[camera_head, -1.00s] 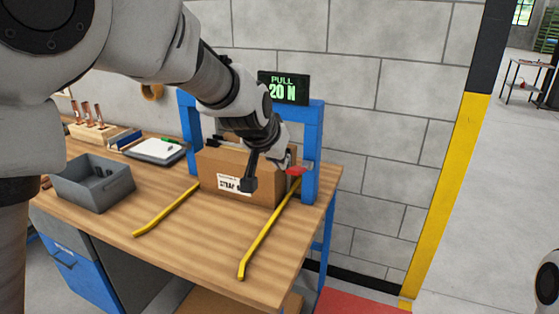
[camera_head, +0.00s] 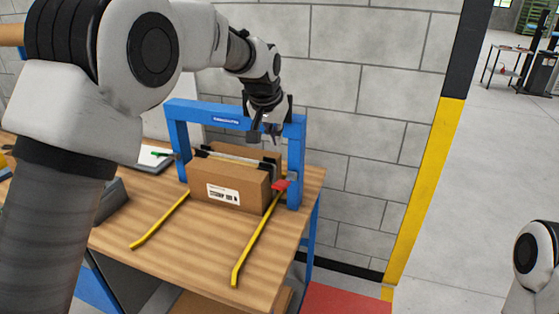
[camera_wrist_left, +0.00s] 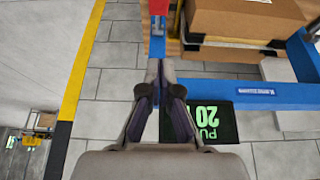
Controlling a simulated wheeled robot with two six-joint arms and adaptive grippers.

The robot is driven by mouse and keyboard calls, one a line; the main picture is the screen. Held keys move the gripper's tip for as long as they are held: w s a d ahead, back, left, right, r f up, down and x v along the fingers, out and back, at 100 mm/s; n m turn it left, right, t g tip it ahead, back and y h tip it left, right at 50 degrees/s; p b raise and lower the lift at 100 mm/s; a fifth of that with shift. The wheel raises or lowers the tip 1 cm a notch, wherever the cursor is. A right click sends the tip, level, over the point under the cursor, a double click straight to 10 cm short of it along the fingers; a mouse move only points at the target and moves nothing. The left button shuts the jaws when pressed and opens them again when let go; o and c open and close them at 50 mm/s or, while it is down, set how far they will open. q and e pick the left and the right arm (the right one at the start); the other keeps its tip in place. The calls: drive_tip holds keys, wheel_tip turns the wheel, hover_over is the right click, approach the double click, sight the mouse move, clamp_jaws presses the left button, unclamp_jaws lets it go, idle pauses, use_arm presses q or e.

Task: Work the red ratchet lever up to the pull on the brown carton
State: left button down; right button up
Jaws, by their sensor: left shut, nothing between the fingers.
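The brown carton (camera_head: 228,184) with a white label sits on the workbench inside a blue frame (camera_head: 180,140). The red ratchet lever (camera_head: 281,185) is at the carton's right side, by the frame's right post. The lever also shows at the top of the left wrist view (camera_wrist_left: 158,7), and part of the carton (camera_wrist_left: 245,18) is to its right. My left gripper (camera_head: 264,138) points down above and behind the lever, near the frame's top bar, apart from the lever. In the wrist view its fingers (camera_wrist_left: 160,68) are together and empty. My right gripper is out of view.
A display (camera_wrist_left: 207,122) shows upside down in the wrist view, partly covered by my gripper; "20" is legible. Two yellow bars (camera_head: 258,236) run forward from the carton. A grey bin (camera_head: 112,200) is partly hidden by my left arm. The bench front is clear.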

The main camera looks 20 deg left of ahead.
use_arm(q)
drive_tip(key=shift+s+d, duration=0.1)
drive_tip(key=p, duration=0.4)
hover_over(282, 182)
wheel_tip(282, 182, down, 9)
drive_tip(key=shift+f, duration=0.15)
drive_tip(key=f, duration=0.1)
drive_tip(key=s+f+p, duration=0.1)
drive_tip(key=shift+f, duration=0.3)
drive_tip(key=shift+s+f, duration=0.2)
drive_tip(key=shift+f, duration=0.1)
drive_tip(key=shift+s+f, duration=0.15)
drive_tip(key=shift+f, duration=0.05)
drive_tip(key=shift+f, duration=0.1)
